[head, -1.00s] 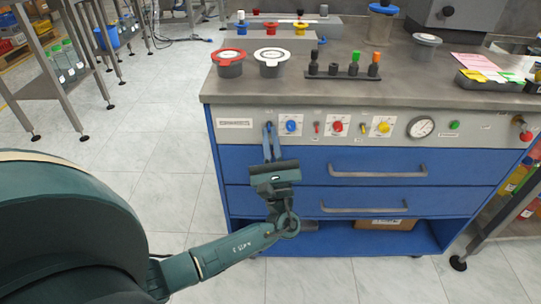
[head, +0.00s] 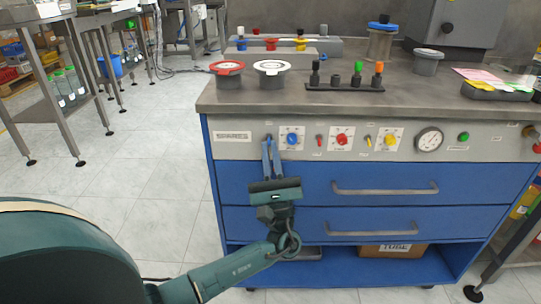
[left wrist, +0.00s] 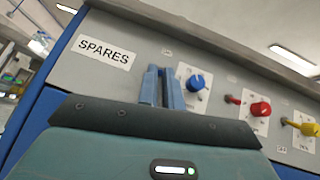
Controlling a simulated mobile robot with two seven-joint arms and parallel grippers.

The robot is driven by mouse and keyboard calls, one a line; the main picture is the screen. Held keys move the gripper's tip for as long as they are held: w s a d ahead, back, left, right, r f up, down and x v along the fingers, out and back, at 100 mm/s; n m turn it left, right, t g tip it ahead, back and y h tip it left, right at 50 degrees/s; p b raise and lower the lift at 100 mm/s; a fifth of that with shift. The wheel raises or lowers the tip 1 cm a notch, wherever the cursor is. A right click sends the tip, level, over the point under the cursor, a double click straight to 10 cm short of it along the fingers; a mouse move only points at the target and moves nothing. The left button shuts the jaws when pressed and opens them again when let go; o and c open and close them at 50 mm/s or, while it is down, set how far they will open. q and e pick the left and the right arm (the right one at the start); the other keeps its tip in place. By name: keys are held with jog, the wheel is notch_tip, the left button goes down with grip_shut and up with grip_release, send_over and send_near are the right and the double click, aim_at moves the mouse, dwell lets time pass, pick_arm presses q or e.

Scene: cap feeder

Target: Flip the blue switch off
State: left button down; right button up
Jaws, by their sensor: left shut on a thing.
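The blue switch (head: 268,136) is at the left end of the grey front panel (head: 230,150), just left of a round blue knob (head: 292,139). Only a small tip of it shows in the head view; my fingers hide the rest. My left gripper (head: 270,147) reaches up to it from below and is shut on it. In the left wrist view, the two blue fingers (left wrist: 163,86) stand close together against the panel, left of the blue knob (left wrist: 196,82). The switch itself is hidden there, so its position cannot be told. My right gripper is not in view.
Right along the panel are a red switch (head: 319,140) and knob (head: 342,139), a yellow switch (head: 367,141) and knob (head: 389,140), and a gauge (head: 429,140). Blue drawers with handles (head: 385,188) lie below. Lidded cups (head: 272,75) stand on the worktop above.

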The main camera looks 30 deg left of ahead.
pick_arm(q)
jog(key=c, duration=1.6)
grip_release()
jog(key=shift+r, duration=0.1)
jog(key=shift+o, duration=0.2)
jog(key=b+v, duration=0.1)
jog(key=v, duration=1.2)
